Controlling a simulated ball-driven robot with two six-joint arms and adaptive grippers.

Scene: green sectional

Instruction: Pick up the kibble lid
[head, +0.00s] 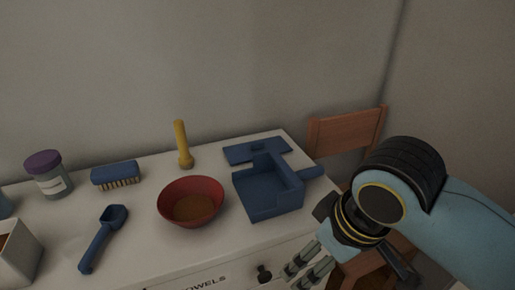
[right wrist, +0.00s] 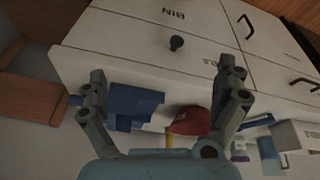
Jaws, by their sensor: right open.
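A flat blue panel with a small raised grip, which looks like the kibble lid (head: 240,154), lies at the back right of the white cabinet top. The blue dustpan (head: 268,207) lies in front of it and hides part of it. My right gripper (head: 303,268) is in front of the cabinet's right front edge, apart from the lid. In the right wrist view my right gripper (right wrist: 162,68) is open and empty, with the dustpan (right wrist: 136,102) showing beyond its fingers. I cannot clearly make out the lid there. My left gripper is not in view.
On the cabinet top (head: 145,245) are a red bowl (head: 176,214) of brown contents, a yellow flashlight (head: 182,145), a brush (head: 115,172), a scoop (head: 99,240), a purple-capped jar (head: 47,176) and a pale open container (head: 20,258). A wooden chair (head: 345,130) stands right.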

